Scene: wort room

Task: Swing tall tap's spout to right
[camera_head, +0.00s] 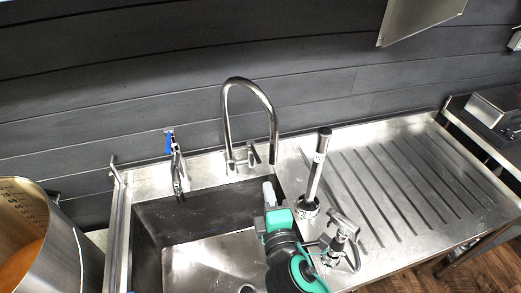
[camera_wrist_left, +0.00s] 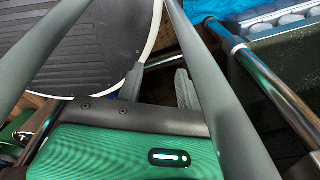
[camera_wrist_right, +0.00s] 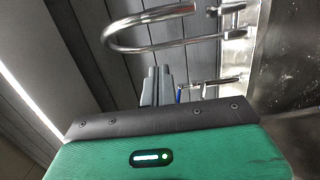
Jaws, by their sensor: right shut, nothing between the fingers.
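The tall tap (camera_head: 228,112) is a polished gooseneck on the steel deck behind the sink. Its arch bends to the right, and the spout end hangs near the sink's back right corner. In the right wrist view its curved spout (camera_wrist_right: 125,43) shows beyond the fingers. My right gripper (camera_head: 269,190) is shut and empty, a little below the spout end in the head view and apart from it. Its closed fingers also show in the right wrist view (camera_wrist_right: 157,82). My left gripper (camera_wrist_left: 158,86) is open and empty, away from the tap, outside the head view.
A smaller tap with a blue part (camera_head: 175,160) stands left of the tall tap. The dark sink basin (camera_head: 150,225) lies in front. A stick-like tool (camera_head: 317,170) and a hand sprayer (camera_head: 342,235) stand to the right, beside the ribbed drainboard (camera_head: 420,180). A pot (camera_head: 60,250) is at left.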

